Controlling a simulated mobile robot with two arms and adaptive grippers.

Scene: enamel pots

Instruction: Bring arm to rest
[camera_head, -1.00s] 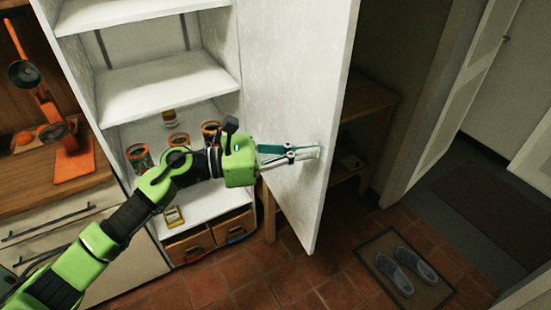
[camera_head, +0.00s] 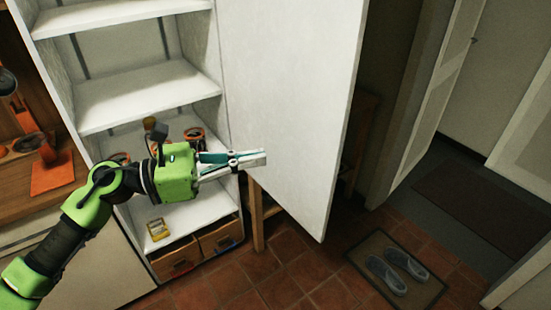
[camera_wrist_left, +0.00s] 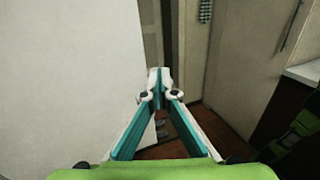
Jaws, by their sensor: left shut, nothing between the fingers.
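My left arm comes in from the left in the head view. Its gripper (camera_head: 262,158) is shut and empty, in front of the open cupboard and overlapping the open white door (camera_head: 290,100) in the picture. I cannot tell whether the fingertips touch the door. In the left wrist view the two fingers (camera_wrist_left: 158,75) meet at their tips with nothing between them, and the white door (camera_wrist_left: 65,80) fills the left side. My right gripper is not in view.
The white cupboard (camera_head: 148,92) has shelves with several jars, partly hidden by my arm, and a yellow item (camera_head: 157,229) low down. Wooden drawers (camera_head: 195,250) are at its bottom. Shoes (camera_head: 395,268) lie on a mat at right. Tiled floor is free in front.

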